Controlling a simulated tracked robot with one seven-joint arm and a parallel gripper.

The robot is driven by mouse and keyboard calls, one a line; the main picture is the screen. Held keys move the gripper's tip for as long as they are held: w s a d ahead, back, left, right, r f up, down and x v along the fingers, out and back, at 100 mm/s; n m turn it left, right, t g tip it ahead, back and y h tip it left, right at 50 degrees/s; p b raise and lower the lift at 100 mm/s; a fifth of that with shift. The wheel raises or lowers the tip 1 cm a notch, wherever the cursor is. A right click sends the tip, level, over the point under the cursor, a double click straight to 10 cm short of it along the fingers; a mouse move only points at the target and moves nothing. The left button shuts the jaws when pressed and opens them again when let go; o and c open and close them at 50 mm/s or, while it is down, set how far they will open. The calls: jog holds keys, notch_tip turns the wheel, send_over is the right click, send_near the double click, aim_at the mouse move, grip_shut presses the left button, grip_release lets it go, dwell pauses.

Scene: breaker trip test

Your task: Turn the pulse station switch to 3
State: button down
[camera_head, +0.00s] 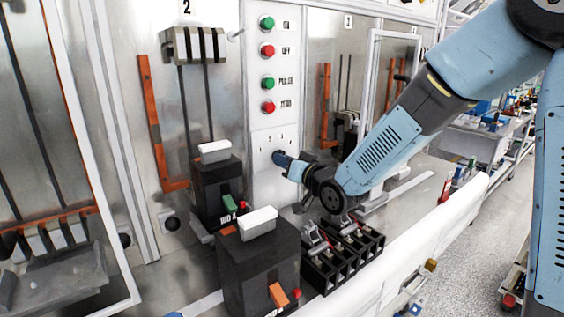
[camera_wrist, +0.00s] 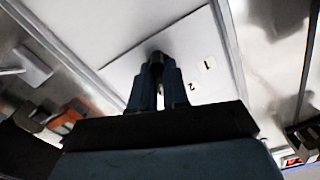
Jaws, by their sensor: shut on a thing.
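The pulse station switch is a small dark knob (camera_wrist: 157,58) on a white panel (camera_wrist: 120,75). My gripper (camera_wrist: 158,90) is shut on this knob, with its two blue fingers on either side of it. The numbers 1 and 2 show on the panel to the right of the knob in the wrist view; any other number is hidden. In the head view my gripper (camera_head: 279,157) reaches the panel from the right and covers the switch. I cannot tell which number the knob points to.
Green and red push buttons (camera_head: 268,82) line the strip above the switch. Black breaker units (camera_head: 258,268) with white handles stand on the bench at front left. A black tray (camera_head: 342,258) with several compartments lies below my gripper. An open framed door (camera_head: 372,80) stands right of the panel.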

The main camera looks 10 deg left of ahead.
jog(key=shift+w+r, duration=0.15)
jog(key=shift+r, duration=0.05)
jog(key=c, duration=1.4)
grip_release()
jog(key=shift+o, duration=1.4)
jog(key=shift+f, duration=0.1)
jog(key=shift+f, duration=0.1)
